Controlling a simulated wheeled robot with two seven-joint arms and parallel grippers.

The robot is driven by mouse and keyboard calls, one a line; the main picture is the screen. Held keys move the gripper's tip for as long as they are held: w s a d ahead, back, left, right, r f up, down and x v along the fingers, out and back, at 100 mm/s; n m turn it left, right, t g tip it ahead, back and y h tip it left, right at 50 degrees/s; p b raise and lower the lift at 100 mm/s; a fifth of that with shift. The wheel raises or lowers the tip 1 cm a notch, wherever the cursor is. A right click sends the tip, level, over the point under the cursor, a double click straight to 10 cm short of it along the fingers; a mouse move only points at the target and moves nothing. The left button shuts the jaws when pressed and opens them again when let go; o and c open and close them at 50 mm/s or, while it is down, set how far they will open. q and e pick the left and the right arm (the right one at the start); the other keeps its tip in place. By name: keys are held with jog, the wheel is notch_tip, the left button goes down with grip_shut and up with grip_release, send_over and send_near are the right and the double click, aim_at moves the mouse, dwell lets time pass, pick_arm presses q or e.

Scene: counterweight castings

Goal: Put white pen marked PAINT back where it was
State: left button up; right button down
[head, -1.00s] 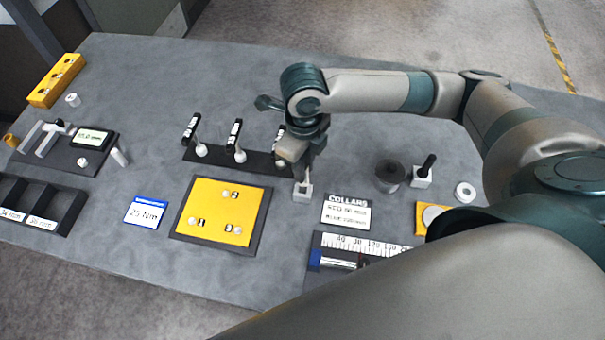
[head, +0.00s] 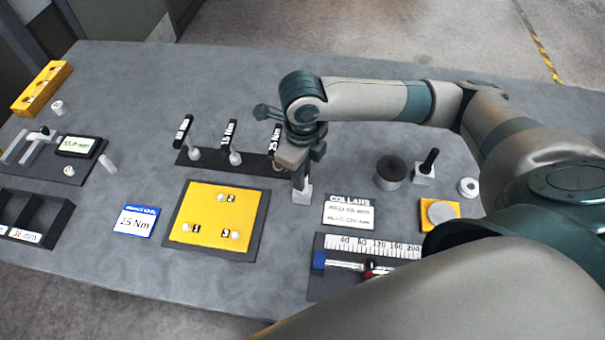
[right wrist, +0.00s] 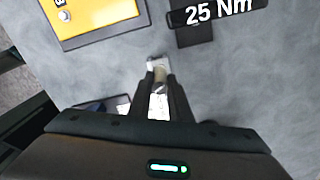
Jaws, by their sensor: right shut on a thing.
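My right gripper (head: 301,178) points down over a small pale block (head: 302,196) in the middle of the table, just left of the COLLARS sign. In the right wrist view its two fingers are shut on a pale, slim thing, taken as the white pen (right wrist: 160,76). The pen's lower end is at the pale block (right wrist: 158,62); I cannot tell whether it is seated in it. The PAINT marking cannot be read, and the fingers hide most of the pen. My left gripper is not in view.
A black rack with torque drivers (head: 234,158) stands close behind my gripper. A yellow plate (head: 210,222) is to the left and the COLLARS sign (head: 349,212) to the right. Another pale block with a black-handled thing (head: 427,164) and a dark cylinder (head: 390,171) stand further right.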

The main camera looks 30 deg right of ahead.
jog(key=shift+f, duration=0.2)
jog(key=c, duration=1.6)
grip_release()
jog(key=shift+c, duration=0.2)
jog(key=shift+r, duration=0.15)
jog(key=shift+w+r, duration=0.1)
jog(key=shift+r, duration=0.4)
notch_tip(320, 180, up, 10)
jog(key=b, duration=0.3)
jog(key=shift+a+f, duration=0.1)
jog(key=shift+f, duration=0.05)
jog(key=shift+r, duration=0.75)
